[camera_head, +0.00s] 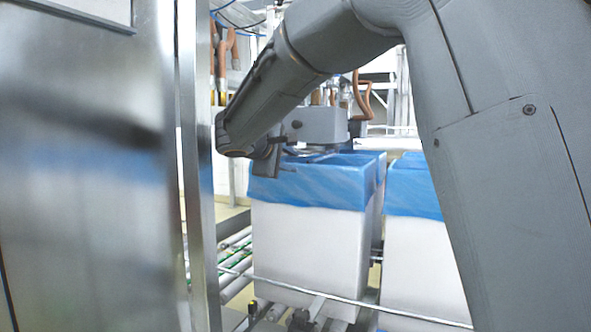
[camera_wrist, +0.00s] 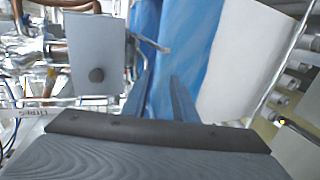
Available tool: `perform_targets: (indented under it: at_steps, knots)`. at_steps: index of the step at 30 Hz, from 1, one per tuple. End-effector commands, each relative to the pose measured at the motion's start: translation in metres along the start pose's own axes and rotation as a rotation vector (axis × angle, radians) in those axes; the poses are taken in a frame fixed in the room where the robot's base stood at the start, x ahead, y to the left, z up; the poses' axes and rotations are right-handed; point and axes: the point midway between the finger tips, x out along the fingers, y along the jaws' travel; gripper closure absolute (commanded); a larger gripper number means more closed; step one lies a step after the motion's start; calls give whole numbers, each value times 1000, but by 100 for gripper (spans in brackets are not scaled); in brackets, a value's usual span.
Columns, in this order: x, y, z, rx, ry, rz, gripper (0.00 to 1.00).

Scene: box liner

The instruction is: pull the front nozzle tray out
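The front nozzle tray appears as a grey box-shaped front (camera_head: 321,124) with a small dark knob, above the lined box in the head view. In the wrist view its flat grey face (camera_wrist: 98,48) and round dark knob (camera_wrist: 96,75) are at upper left. My gripper (camera_wrist: 160,82) has its two fingers apart, with only blue liner seen behind the gap. The knob lies to the left of the fingers, not between them. In the head view my gripper (camera_head: 266,162) hangs near the left edge of the lined box, left of and below the tray front, partly hidden by my wrist.
A white box (camera_head: 308,243) with a blue liner (camera_head: 312,186) stands below on a roller conveyor (camera_head: 238,262). A second lined box (camera_head: 415,257) is to its right, partly behind my arm. A steel cabinet wall (camera_head: 90,180) and upright post (camera_head: 201,170) close off the left.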

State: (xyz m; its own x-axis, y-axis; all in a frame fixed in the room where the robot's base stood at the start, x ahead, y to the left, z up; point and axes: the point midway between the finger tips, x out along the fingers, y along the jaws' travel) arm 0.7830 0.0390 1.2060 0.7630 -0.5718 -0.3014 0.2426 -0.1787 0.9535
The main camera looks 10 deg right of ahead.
Motion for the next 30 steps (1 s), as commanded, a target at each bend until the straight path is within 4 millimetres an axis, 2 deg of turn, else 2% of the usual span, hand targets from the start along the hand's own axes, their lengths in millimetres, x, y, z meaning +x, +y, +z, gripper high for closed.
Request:
perform_targets:
  at_steps: [3,6,18,24,30]
  knots:
    - [-2,19,-13,-9,11,62,74]
    - [3,25,-15,-10,11,76,74]
    - [60,28,-14,-12,10,73,74]
    - [72,29,-15,-11,11,73,74]
    - [74,28,-15,-11,12,73,74]
